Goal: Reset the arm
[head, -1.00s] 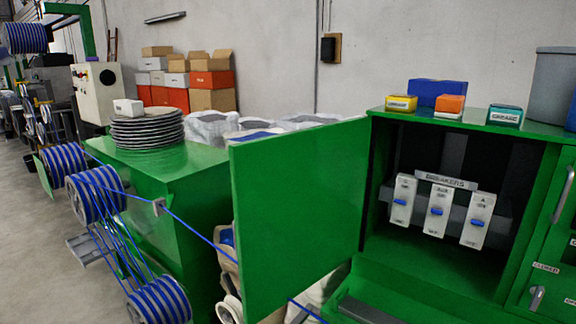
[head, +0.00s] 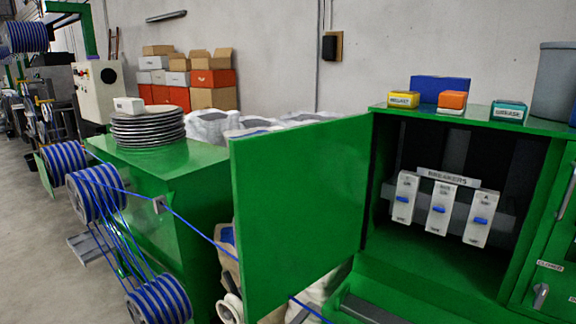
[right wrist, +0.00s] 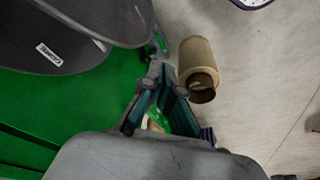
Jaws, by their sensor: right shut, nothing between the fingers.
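My right gripper (right wrist: 160,72) shows in the right wrist view with its dark fingers brought together at the tips. It is empty. Neither gripper can be made out in the head view, and my left gripper is in no view. In the head view, an open green cabinet (head: 432,268) holds three white breakers with blue switches, the middle one (head: 441,208) under a "BREAKERS" label (head: 448,176). Its green door (head: 298,205) stands swung out to the left. Blue cable (head: 190,225) runs from the spools at left and passes behind the door.
Yellow (head: 403,100), orange (head: 452,101) and teal (head: 508,112) boxes stand on the cabinet. Below my right gripper lie a cardboard roll (right wrist: 197,58), a dark grey bin (right wrist: 85,30) and green surfaces (right wrist: 40,110).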

